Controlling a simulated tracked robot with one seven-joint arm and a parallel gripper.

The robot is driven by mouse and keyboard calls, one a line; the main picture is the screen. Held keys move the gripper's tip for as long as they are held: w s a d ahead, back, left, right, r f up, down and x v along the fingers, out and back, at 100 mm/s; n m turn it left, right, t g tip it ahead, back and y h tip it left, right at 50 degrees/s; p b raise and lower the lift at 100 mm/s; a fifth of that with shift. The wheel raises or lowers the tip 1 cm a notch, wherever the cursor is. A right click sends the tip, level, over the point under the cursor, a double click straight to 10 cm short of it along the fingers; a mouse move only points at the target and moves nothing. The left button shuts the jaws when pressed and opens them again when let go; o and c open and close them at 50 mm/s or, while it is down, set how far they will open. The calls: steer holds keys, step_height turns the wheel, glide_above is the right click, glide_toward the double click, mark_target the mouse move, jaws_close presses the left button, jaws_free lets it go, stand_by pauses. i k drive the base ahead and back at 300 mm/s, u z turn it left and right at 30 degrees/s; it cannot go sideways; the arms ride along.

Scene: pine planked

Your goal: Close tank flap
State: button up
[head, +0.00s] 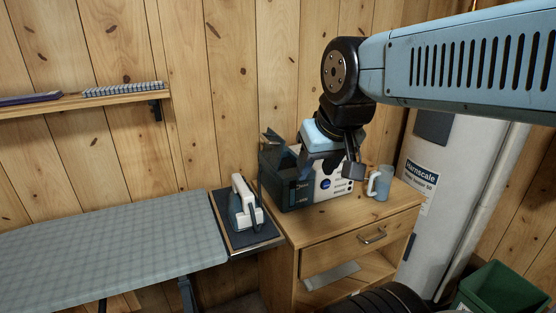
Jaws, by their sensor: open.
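A steam station (328,187) with a white front and a dark tank (284,190) on its left side stands on the wooden cabinet. A dark tank flap (272,138) appears to stick up above the back of the tank, raised and tilted. My gripper (334,168) hangs from the arm in front of the station, pointing down, to the right of the flap. It is open, with nothing seen between its fingers. The gripper hides part of the station's top and front, and I cannot tell whether it touches the station.
A white iron (246,216) stands on a dark rest at the end of the ironing board (110,245). A light blue mug (384,182) stands close to the station's right. A white boiler (436,170) is further right, and a green bin (500,288) is at lower right.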

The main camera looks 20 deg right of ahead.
mark_target(267, 148)
steer(key=k, duration=1.3)
steer(key=u, duration=0.4)
steer(key=i, duration=1.75)
steer(key=z, duration=0.25)
